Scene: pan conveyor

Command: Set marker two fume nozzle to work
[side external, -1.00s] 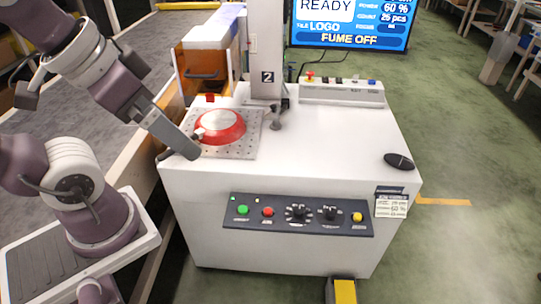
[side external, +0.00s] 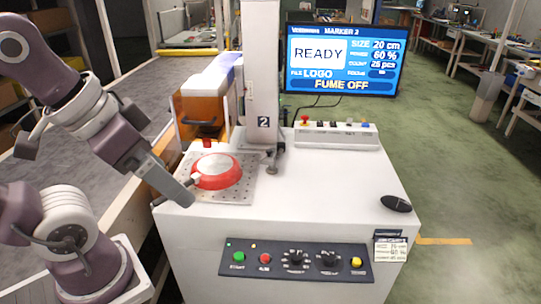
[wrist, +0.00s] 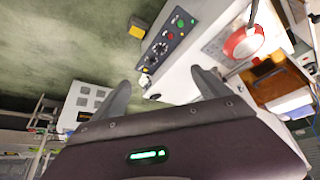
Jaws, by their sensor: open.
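Marker two is a white cabinet (side external: 330,185) with a column (side external: 262,70) labelled 2. What looks like the fume nozzle, a small grey jointed piece (side external: 272,163), stands at the column's foot, right of the perforated plate (side external: 238,190). A red pan (side external: 217,171) lies on that plate, base up. The screen (side external: 342,58) reads READY and FUME OFF. My gripper (side external: 184,197) is by the plate's front left corner, close to the pan's handle in the picture. The wrist view shows my gripper (wrist: 165,92) with fingers wide apart and nothing between them. The nozzle is not clear there.
The front panel (side external: 295,262) has a green button, a red button, two black knobs and a yellow button. A control box (side external: 337,137) with a red button sits at the back of the top. A black mouse (side external: 396,203) lies at the right. The top's middle is clear.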

